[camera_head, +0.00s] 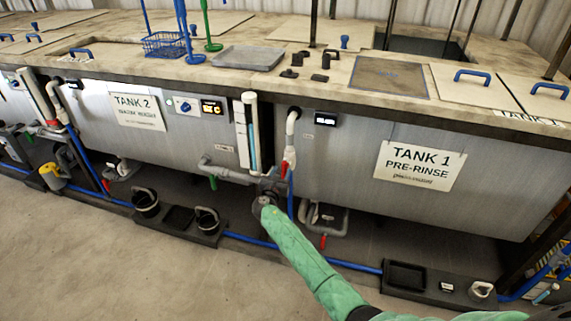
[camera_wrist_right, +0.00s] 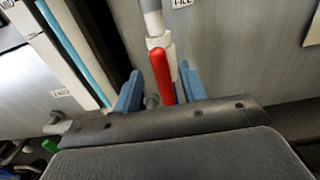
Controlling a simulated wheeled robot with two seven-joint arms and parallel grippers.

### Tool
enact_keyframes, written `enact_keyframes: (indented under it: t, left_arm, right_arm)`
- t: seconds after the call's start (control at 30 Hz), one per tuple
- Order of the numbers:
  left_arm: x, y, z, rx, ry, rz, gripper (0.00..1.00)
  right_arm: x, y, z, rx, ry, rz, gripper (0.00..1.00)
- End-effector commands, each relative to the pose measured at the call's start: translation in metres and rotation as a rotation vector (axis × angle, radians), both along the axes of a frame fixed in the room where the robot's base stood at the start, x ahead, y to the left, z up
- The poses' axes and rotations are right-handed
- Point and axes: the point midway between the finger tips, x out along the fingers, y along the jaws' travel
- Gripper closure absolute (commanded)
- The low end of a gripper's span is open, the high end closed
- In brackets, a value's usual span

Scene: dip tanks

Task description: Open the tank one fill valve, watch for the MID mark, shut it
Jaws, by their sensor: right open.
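The Tank 1 sign (camera_head: 419,166) is on the grey tank front at right. Left of it, a white fill pipe (camera_head: 291,128) comes down to a red valve handle (camera_head: 285,169). In the right wrist view the red handle (camera_wrist_right: 161,74) lies along the pipe, under a FILL label (camera_wrist_right: 182,3). My right gripper (camera_head: 268,192) is at the valve, its blue fingers (camera_wrist_right: 157,90) open on either side of the handle, with gaps showing. A sight tube (camera_head: 253,135) with a blue column stands just left; it also shows in the wrist view (camera_wrist_right: 75,55). My left gripper is out of view.
A grey pipe with a green handle (camera_head: 212,182) is left of my right gripper. Another red handle (camera_head: 323,241) hangs low to the right. A blue floor pipe (camera_head: 250,240) and dark trays (camera_head: 405,276) run along the tank base. Open floor lies at lower left.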

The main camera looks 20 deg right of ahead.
Motion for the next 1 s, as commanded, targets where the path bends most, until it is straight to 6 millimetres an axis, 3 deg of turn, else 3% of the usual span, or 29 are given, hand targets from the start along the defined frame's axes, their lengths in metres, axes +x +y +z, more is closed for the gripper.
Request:
enact_keyframes:
  t: [0.4,0.8,1.0]
  left_arm:
    - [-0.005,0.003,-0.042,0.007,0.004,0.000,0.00]
    - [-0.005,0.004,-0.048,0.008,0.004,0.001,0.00]
    - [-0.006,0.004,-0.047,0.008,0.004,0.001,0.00]
  right_arm:
    - [0.045,-0.030,0.001,0.002,0.000,0.000,0.58]
    - [0.050,-0.034,0.000,0.003,-0.001,0.000,0.58]
    - [0.050,-0.034,0.000,0.003,-0.001,0.000,0.97]
